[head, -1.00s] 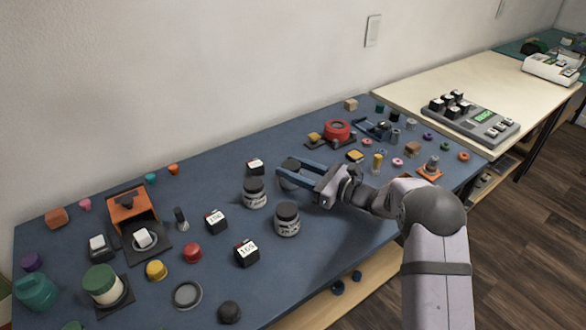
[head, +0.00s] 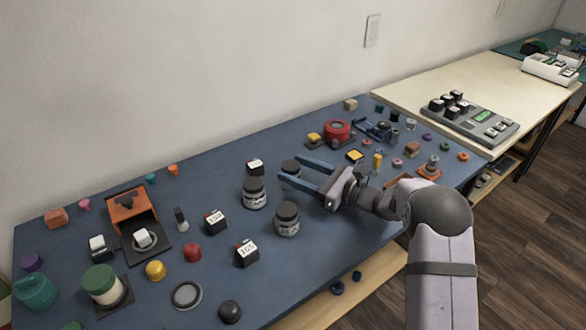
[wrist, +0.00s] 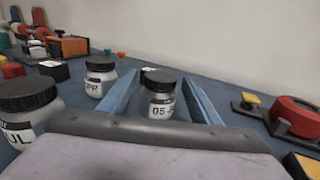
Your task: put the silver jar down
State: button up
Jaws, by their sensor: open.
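A silver jar (head: 291,166) with a dark lid stands upright on the blue bench mat, partly hidden by a finger in the head view. In the wrist view it (wrist: 161,102) shows a label reading "05" and more. My gripper (head: 289,171) is open, its blue fingers low over the mat with the jar between their outer ends. In the wrist view (wrist: 160,78) there is a gap on each side of the jar. Two similar silver jars stand upright outside the fingers: one to the left (head: 254,194) and one nearer the front (head: 287,221).
Black labelled cubes (head: 247,253) stand left and front of the jars, and one small block (head: 255,167) is just behind them.

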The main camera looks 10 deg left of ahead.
jog(key=v, duration=1)
jog(key=shift+s+d, duration=0.15)
jog(key=shift+d, duration=0.1)
